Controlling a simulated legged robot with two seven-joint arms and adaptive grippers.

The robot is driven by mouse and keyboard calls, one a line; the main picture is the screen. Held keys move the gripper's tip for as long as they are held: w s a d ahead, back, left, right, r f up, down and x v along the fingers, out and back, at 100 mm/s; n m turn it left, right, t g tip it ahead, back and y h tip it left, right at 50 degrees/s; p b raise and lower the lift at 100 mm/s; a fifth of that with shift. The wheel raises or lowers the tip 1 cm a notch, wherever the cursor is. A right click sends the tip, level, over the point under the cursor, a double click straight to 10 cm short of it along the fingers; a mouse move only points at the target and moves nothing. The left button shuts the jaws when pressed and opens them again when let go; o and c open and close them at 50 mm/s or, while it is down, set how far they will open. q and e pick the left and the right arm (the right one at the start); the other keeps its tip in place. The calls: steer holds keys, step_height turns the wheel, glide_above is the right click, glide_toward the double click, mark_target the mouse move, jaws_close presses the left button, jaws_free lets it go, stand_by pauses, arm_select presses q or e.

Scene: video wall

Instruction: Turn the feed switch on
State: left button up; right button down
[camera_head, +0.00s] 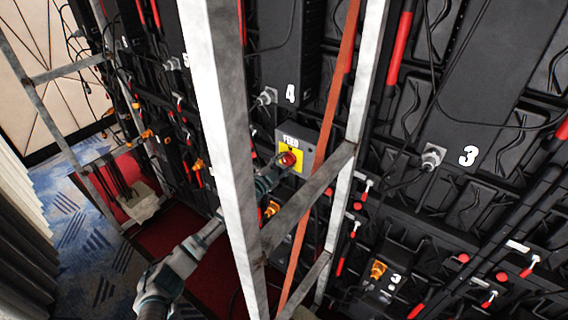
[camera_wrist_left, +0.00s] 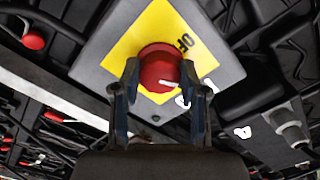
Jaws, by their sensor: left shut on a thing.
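The feed switch is a red knob (camera_head: 289,159) on a yellow plate with a grey box (camera_head: 284,132) labelled FEED. In the left wrist view the knob (camera_wrist_left: 160,66) has a white mark on its lower right side. The word OFF is printed on the yellow plate (camera_wrist_left: 150,24) to the upper right of the knob. A white label at the lower right is partly hidden by a finger. My left gripper (camera_wrist_left: 160,80) has one finger on each side of the knob and is shut on it. It also shows in the head view (camera_head: 276,165), partly behind a metal post.
A pale metal frame post (camera_head: 222,130) and a crossbar (camera_head: 305,200) stand in front of the black panel wall (camera_head: 480,195), close to my left arm. An orange strap (camera_head: 335,100) runs beside the switch box. Cables hang across the panels. Open blue carpet (camera_head: 85,225) lies at the left.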

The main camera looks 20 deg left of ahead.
arm_select(q)
steer(key=m+p, duration=0.1)
steer(key=m, duration=0.3)
steer(key=shift+f, duration=0.1)
steer(key=shift+f+m+p, duration=0.15)
steer(key=shift+m+p, duration=0.4)
steer(key=shift+m, duration=0.15)
steer(key=shift+f, duration=0.1)
steer(key=o, duration=1.1)
steer(key=shift+s, duration=0.1)
steer(key=shift+o, duration=0.2)
steer(key=shift+r, duration=0.2)
steer(key=shift+s, duration=0.1)
steer(key=v, duration=1.1)
steer(key=shift+s+a, duration=0.2)
steer(key=shift+s, duration=0.15)
